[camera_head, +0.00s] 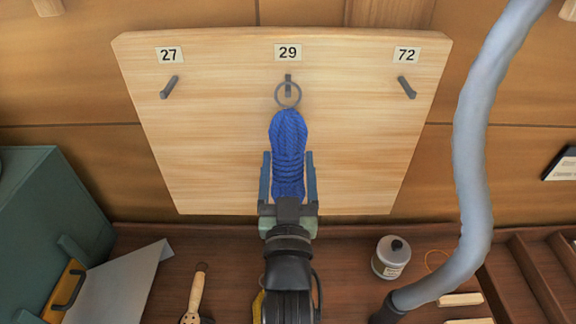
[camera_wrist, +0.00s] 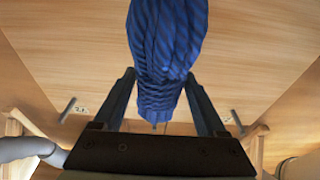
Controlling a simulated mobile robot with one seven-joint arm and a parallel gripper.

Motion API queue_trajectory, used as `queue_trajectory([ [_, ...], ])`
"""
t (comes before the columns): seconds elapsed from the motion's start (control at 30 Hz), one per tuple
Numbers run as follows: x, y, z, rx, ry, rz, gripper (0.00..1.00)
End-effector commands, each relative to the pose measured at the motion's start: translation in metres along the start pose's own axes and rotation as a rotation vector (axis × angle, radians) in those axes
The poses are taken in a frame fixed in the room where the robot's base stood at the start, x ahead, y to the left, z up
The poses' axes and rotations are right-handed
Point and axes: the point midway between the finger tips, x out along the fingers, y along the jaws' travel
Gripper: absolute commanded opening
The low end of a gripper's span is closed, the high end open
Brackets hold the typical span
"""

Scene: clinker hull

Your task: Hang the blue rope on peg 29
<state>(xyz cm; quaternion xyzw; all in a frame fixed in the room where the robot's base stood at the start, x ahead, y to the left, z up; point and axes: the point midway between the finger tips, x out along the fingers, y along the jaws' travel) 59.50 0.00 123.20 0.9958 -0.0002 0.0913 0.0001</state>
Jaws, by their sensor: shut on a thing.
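The blue rope (camera_head: 288,150) is a bundled coil with a grey metal ring (camera_head: 288,95) at its top end. My gripper (camera_head: 288,175) is shut on the rope's bundle, with a finger on each side. In the head view the ring overlaps peg 29 (camera_head: 288,82), the middle peg under the label "29" (camera_head: 288,52). I cannot tell whether the ring is around the peg or in front of it. In the wrist view the blue rope (camera_wrist: 165,50) fills the space between the fingers and hides the middle peg and the ring.
The wooden board (camera_head: 220,130) also carries peg 27 (camera_head: 169,87) at left and peg 72 (camera_head: 407,87) at right. A thick grey hose (camera_head: 472,150) hangs at right. A green cabinet (camera_head: 45,220) stands at left. A small jar (camera_head: 391,258) and a wooden-handled tool (camera_head: 196,292) are on the bench.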

Motion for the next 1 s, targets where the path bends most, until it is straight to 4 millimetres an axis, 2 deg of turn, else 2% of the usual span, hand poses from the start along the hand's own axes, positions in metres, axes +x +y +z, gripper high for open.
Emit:
queue_trajectory([
  [0.4, 0.000, 0.000, -0.002, 0.000, 0.003, 0.000, 0.05],
  [0.43, 0.000, 0.000, -0.001, 0.000, 0.003, 0.000, 0.78],
  [0.57, 0.000, 0.000, -0.001, 0.000, 0.003, 0.000, 1.00],
  [0.87, -0.003, 0.000, 0.001, 0.000, -0.002, 0.000, 1.00],
  [1.0, -0.017, 0.000, 0.003, 0.002, -0.001, 0.000, 1.00],
])
